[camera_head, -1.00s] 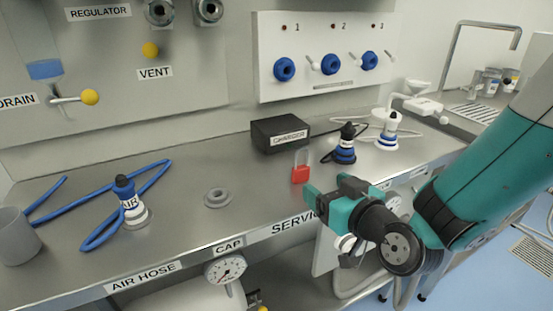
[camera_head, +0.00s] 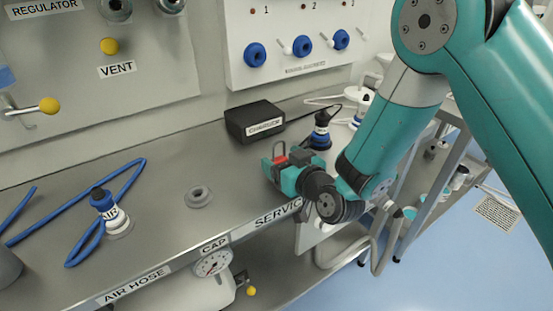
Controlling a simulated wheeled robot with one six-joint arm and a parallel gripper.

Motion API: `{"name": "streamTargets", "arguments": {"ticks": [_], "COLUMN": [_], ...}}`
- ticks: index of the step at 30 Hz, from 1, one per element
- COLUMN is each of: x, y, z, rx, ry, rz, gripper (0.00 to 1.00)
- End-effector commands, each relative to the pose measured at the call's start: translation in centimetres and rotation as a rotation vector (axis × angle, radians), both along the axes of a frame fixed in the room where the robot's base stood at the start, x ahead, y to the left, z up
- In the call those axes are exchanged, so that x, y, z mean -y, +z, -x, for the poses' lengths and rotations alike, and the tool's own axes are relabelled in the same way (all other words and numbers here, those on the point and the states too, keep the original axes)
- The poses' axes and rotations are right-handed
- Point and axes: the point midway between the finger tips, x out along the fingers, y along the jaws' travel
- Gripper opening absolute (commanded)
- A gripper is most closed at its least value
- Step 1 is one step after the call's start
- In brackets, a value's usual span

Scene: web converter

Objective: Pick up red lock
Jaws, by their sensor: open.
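The red lock (camera_head: 280,160) stands on the steel bench in front of the black charger box. Its grey shackle points up, and most of its red body is hidden behind my gripper. My gripper (camera_head: 270,165) is open, low over the bench, with its teal fingers at the lock's near side. One finger shows left of the lock. I cannot tell whether the lock is between the fingers or just behind them.
The black charger box (camera_head: 254,121) stands behind the lock. A blue and black connector (camera_head: 320,131) stands to the right, close to my arm. A grey cap ring (camera_head: 198,196) and the air hose connector (camera_head: 110,213) are to the left. The bench between is clear.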

Motion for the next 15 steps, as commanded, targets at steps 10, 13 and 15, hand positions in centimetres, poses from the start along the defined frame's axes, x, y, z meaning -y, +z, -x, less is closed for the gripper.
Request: {"name": "streamTargets", "arguments": {"ticks": [10, 13, 15], "x": [-0.28, -0.2, -0.16], "y": [0.05, 0.03, 0.03], "z": [0.1, 0.08, 0.07], "rx": [0.002, 0.001, 0.001], "ry": [0.005, 0.004, 0.003], "rz": [0.0, 0.0, 0.0], "gripper": [0.14, 0.14, 0.14]}}
